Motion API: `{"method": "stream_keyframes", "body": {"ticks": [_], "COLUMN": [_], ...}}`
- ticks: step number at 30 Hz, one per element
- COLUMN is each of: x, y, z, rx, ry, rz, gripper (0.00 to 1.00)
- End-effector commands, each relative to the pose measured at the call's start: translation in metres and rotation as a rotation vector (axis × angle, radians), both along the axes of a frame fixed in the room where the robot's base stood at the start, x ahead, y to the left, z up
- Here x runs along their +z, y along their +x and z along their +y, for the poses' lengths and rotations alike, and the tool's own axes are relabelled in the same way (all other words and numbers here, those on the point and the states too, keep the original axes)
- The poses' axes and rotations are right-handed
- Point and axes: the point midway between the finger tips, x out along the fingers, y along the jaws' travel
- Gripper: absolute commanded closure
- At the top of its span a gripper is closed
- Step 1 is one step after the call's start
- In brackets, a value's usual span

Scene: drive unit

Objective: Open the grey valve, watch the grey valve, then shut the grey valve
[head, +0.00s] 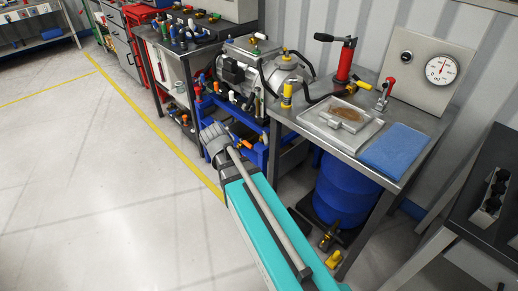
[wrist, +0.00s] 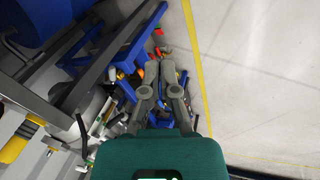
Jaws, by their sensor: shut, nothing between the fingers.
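My gripper (wrist: 160,72) shows in the wrist view with its two grey fingers close together and nothing between them. In the head view my teal arm reaches up and left, and its grey end is beside the blue frame (head: 247,153) of the drive unit. The fingertips cannot be made out there. I cannot single out a grey valve in either view. Several small fittings with coloured handles sit around the drive unit, too small to tell apart. In the wrist view the blue frame (wrist: 128,52) and a cluster of fittings lie beyond and left of the fingers.
A metal bench (head: 407,166) at right holds a red hand pump (head: 344,62), a tray (head: 330,132), a blue cloth (head: 394,150) and a gauge panel (head: 432,70). A blue drum (head: 342,190) stands underneath. The floor (head: 95,190) at left is clear beyond a yellow line.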

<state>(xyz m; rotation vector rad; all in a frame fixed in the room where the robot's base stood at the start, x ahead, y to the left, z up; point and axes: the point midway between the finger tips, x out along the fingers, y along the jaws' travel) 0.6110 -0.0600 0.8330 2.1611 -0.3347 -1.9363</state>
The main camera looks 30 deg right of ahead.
Motion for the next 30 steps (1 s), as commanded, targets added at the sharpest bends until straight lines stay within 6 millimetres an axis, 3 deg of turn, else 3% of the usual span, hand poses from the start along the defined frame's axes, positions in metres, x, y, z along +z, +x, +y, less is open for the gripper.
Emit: {"method": "stream_keyframes", "body": {"ticks": [1,9,30], "x": [-0.017,-0.050,-0.117], "y": [0.010,0.048,0.146], "z": [-0.005,-0.033,-0.089], "rx": [0.001,0.013,0.088], "ry": [-0.029,-0.196,-0.623], "rz": [-0.010,-0.066,-0.198], "gripper": [1.00,1.00,1.00]}}
